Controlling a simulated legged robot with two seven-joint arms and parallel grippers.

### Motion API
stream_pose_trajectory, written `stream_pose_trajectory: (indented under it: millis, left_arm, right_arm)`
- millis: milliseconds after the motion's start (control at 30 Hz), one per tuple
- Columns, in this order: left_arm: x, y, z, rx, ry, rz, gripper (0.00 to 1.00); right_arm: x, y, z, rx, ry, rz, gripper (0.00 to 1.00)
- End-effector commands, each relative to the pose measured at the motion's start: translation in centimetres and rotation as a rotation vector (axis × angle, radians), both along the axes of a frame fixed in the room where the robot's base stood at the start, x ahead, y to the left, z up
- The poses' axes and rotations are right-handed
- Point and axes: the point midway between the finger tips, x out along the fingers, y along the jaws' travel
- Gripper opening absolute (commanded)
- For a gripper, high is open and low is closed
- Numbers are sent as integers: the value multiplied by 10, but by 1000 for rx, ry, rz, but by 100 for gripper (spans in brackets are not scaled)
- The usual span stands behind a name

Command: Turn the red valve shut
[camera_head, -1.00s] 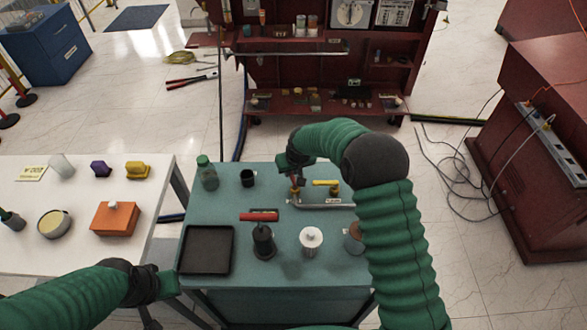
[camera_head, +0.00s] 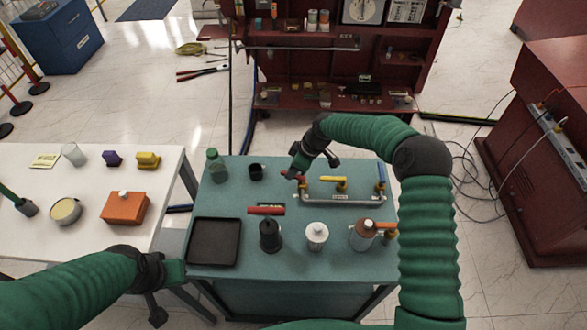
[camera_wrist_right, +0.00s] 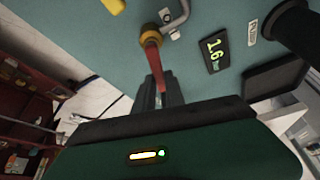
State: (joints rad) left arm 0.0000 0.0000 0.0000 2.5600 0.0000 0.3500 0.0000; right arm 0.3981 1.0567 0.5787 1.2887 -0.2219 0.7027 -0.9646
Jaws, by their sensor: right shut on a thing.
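The red valve handle (camera_head: 301,179) is at the left end of a grey pipe assembly (camera_head: 345,198) on the teal table. In the right wrist view the red handle (camera_wrist_right: 153,58) reaches from a brass fitting (camera_wrist_right: 152,35) into my right gripper (camera_wrist_right: 162,92), which is shut on it. In the head view my right gripper (camera_head: 290,174) is at the handle's left end and partly covers it. My left gripper (camera_head: 172,273) is low at the left, beside the table's front left corner, apart from the valve. Its fingers are not clear.
A yellow valve (camera_head: 334,180) and a blue valve (camera_head: 381,175) stand on the same pipe. A black tray (camera_head: 214,242), a dark red-handled item (camera_head: 268,235), a white canister (camera_head: 317,234) and a brown bottle (camera_head: 363,235) are in front. A small display (camera_wrist_right: 215,53) reads 1.6.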

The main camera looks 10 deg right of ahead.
Motion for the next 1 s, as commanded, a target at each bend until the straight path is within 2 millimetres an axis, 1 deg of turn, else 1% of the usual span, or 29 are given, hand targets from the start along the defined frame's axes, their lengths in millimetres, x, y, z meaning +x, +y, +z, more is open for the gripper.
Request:
stream_pose_trajectory:
  millis: [200, 400, 600, 1000]
  left_arm:
    - [0, 0, -4, 0, 0, 0, 0]
    - [0, 0, -6, 0, 0, 0, 0]
    - [0, 0, -6, 0, 0, 0, 0]
    - [0, 0, -6, 0, 0, 0, 0]
  right_arm:
    - [-3, 1, 0, -2, -4, 156, 0]
    - [-6, 2, 0, -3, -3, 254, 0]
    - [-8, 2, 0, -4, -3, 304, 0]
    - [-8, 2, 1, -5, -4, 318, 0]
